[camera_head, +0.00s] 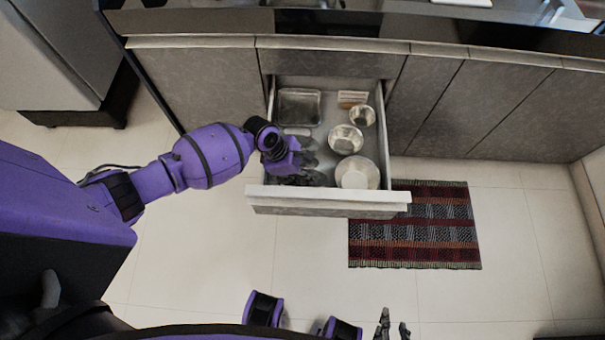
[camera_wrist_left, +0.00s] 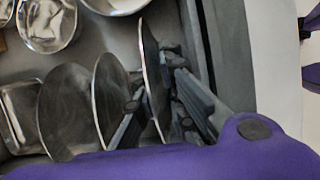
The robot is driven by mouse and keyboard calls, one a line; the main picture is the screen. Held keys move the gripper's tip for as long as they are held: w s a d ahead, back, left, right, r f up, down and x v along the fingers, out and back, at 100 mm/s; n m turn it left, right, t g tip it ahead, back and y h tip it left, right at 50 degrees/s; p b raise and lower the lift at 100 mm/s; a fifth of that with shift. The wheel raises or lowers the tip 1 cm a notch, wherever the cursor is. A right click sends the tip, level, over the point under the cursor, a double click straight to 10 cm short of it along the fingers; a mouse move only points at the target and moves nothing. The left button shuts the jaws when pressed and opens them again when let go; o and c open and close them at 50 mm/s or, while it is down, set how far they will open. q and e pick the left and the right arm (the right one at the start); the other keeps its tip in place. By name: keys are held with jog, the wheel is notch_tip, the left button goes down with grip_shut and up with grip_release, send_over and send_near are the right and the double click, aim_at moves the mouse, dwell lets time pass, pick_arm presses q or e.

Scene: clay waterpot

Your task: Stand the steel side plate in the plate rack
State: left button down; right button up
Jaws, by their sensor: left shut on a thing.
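My left gripper (camera_head: 300,178) reaches down into the near left part of the open drawer. In the left wrist view, its dark fingers are shut on a thin steel plate (camera_wrist_left: 152,72), which stands on edge beside other plates. That is likely the side plate. Two more steel plates, a middle one (camera_wrist_left: 110,92) and a larger one (camera_wrist_left: 66,112), lean upright in a row to its left. The rack itself cannot be made out; the plates and gripper hide it. My right gripper (camera_head: 394,326) is at the bottom edge of the head view, fingers apart and empty.
The drawer front (camera_head: 325,197) is pulled out over the floor. Inside are a rectangular tray (camera_head: 299,107), a wooden item (camera_head: 352,97), a small bowl (camera_head: 362,115), a steel bowl (camera_head: 346,139) and a wide bowl (camera_head: 357,172). A striped rug (camera_head: 430,225) lies to the right.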

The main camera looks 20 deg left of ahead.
pick_arm(q)
jog(key=shift+f, duration=0.1)
jog(key=c, duration=1.8)
grip_release()
jog(key=p+v, duration=0.3)
jog(key=v, duration=0.8)
jog(key=shift+r, duration=0.35)
jog(key=shift+s+a+r, duration=0.1)
jog(key=shift+a+r, duration=0.05)
jog(key=shift+r, duration=0.1)
